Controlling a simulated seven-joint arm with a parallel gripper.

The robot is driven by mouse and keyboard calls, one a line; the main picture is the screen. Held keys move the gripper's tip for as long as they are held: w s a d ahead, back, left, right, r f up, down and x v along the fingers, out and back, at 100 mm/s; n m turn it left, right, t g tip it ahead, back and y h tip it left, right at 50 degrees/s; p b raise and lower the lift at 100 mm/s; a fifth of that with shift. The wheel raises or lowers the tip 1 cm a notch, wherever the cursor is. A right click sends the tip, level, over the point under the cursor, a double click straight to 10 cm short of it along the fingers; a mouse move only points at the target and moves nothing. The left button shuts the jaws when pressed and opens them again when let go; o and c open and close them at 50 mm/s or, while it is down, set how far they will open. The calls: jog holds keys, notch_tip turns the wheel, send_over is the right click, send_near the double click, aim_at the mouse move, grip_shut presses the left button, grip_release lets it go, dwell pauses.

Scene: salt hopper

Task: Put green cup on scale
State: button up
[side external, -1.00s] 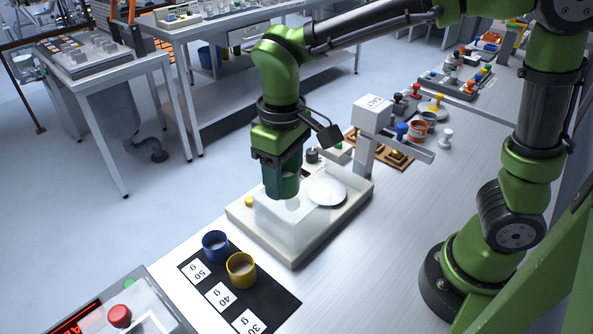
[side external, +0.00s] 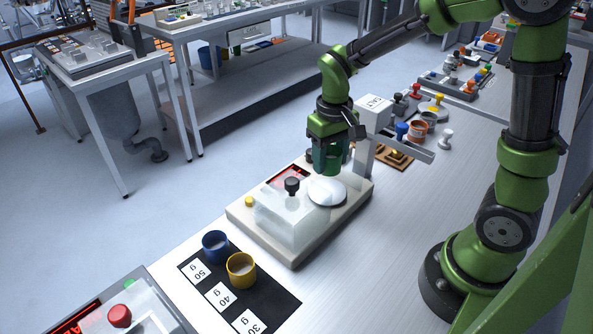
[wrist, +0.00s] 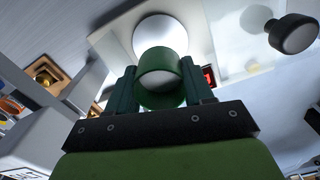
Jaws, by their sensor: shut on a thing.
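My gripper (side external: 327,172) is shut on the green cup (wrist: 162,77), with one finger on each side of it in the wrist view. In the side view the cup is mostly hidden behind the fingers. The cup is over or just beside the scale's round white pan (side external: 327,192); whether it touches the pan I cannot tell. The pan also shows in the wrist view (wrist: 160,30), just beyond the cup. The scale (side external: 300,262) has a clear cover with a black knob (side external: 292,185) and a red display (side external: 290,174).
A blue cup (side external: 215,246) and a yellow cup (side external: 241,270) stand on a black mat (side external: 277,299) with gram labels. The white salt hopper (side external: 373,114) stands close behind my gripper, its arm (side external: 415,152) reaching right. A red button (side external: 120,316) is at lower left.

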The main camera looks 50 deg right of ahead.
jog(key=shift+f, duration=3.1)
jog(key=shift+f, duration=0.15)
jog(key=o, duration=1)
jog(key=shift+o, duration=0.2)
